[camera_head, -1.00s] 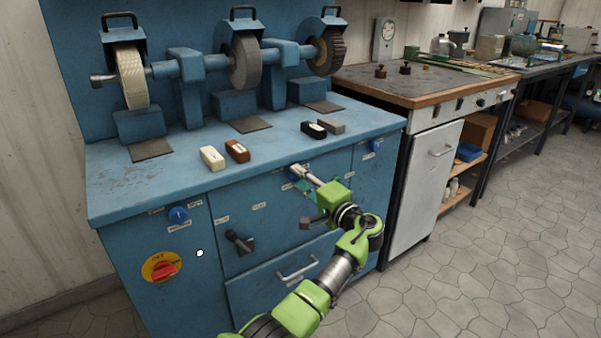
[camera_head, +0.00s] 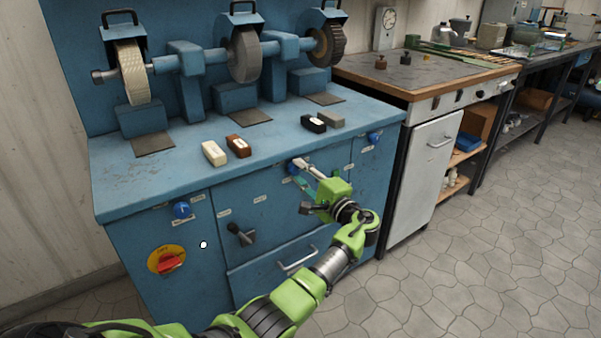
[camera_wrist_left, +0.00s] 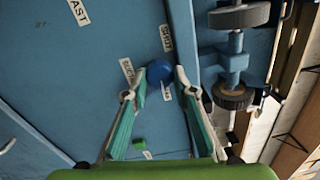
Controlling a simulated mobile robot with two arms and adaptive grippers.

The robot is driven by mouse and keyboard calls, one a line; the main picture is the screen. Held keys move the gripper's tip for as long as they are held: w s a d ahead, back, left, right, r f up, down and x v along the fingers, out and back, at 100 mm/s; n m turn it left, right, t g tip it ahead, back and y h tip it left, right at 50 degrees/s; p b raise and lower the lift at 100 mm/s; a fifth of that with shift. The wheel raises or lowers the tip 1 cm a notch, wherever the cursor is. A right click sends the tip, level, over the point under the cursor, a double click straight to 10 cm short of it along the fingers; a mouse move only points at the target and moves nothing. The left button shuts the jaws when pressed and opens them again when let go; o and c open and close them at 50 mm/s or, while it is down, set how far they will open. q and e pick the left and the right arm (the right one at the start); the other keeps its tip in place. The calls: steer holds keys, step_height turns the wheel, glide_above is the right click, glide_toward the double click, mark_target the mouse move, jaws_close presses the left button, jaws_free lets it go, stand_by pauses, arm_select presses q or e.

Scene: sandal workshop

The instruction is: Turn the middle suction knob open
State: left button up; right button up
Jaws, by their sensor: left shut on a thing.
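The middle suction knob (camera_head: 292,169) is a small blue knob on the upper front of the blue grinding bench, partly hidden by my gripper in the head view. In the left wrist view the blue knob (camera_wrist_left: 158,70) sits between the fingertips, with white labels around it. My left gripper (camera_head: 299,164) reaches it from the front and is shut on it; it also shows in the left wrist view (camera_wrist_left: 156,82). The knob's pointer direction is too small to tell. My right gripper is not in view.
Similar blue knobs sit at the left (camera_head: 181,210) and right (camera_head: 374,138) of the bench front. A red switch on a yellow plate (camera_head: 167,260), a black lever (camera_head: 241,233) and a drawer handle (camera_head: 297,258) are lower down. Wax-like blocks (camera_head: 238,145) lie on top.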

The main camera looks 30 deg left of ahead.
arm_select(q)
steer(key=o, duration=1.1)
steer(key=v, duration=1.2)
steer(key=shift+w, duration=0.1)
